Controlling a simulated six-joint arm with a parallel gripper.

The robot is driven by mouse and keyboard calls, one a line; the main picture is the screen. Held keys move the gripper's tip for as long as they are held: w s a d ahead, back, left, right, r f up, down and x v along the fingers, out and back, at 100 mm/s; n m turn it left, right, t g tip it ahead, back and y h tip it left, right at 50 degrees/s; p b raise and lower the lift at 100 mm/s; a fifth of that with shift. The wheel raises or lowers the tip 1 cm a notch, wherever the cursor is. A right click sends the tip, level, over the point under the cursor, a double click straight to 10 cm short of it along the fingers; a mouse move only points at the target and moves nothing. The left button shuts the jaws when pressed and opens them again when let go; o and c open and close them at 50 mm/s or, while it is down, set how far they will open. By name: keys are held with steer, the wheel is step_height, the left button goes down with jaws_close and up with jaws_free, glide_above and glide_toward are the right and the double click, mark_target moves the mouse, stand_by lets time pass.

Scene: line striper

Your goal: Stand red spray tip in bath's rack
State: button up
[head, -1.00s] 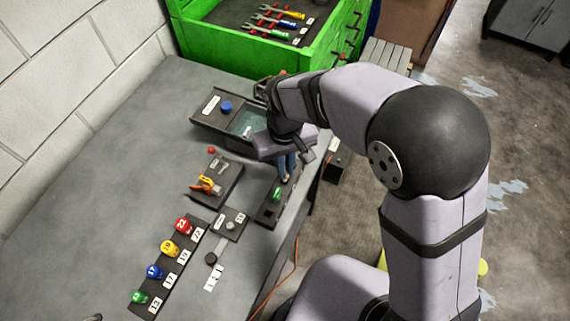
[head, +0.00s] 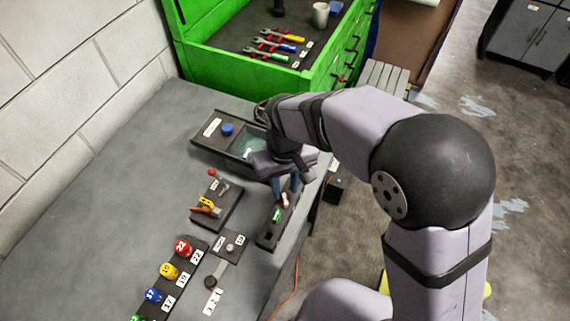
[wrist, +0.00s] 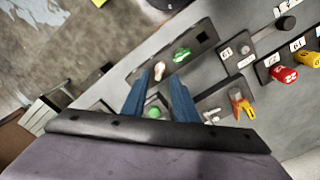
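The bath (head: 207,151) is a dark tray with bluish liquid and a labelled rack strip (head: 241,132) holding a blue tip (head: 227,130). My gripper (head: 285,188) hangs over a narrow dark holder (head: 264,240). In the wrist view its two blue fingers (wrist: 160,92) are apart. A pale pinkish piece (wrist: 159,70) and a green piece (wrist: 181,55) are in that holder, beyond the fingertips.
Yellow (head: 169,271) and blue (head: 153,294) tips stand along the numbered row. A small tray (head: 228,207) holds an orange-handled tool (head: 206,206), with a small red ball (head: 211,172) near it. A green tool chest (head: 220,72) stands behind the bath. Bare grey bench lies at left.

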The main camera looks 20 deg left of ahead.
mark_target(285, 198)
step_height(285, 198, up, 12)
steer(key=b, duration=0.2)
steer(key=shift+f, duration=0.25)
steer(key=w+d+f+m, duration=0.2)
steer(key=d+f, duration=0.1)
steer(key=d, duration=0.5)
steer(key=w+d+f+m, duration=0.2)
steer(key=d+f, duration=0.1)
steer(key=d, duration=0.5)
steer(key=s+d+f+m, duration=0.2)
steer(key=s+d+f, duration=0.1)
steer(key=d, duration=0.5)
steer(key=s+d+f+m, duration=0.3)
steer(key=s+d, duration=0.1)
steer(key=d, duration=0.4)
steer(key=shift+s+f, duration=0.15)
steer(key=shift+f, duration=0.05)
steer(key=shift+o, duration=0.2)
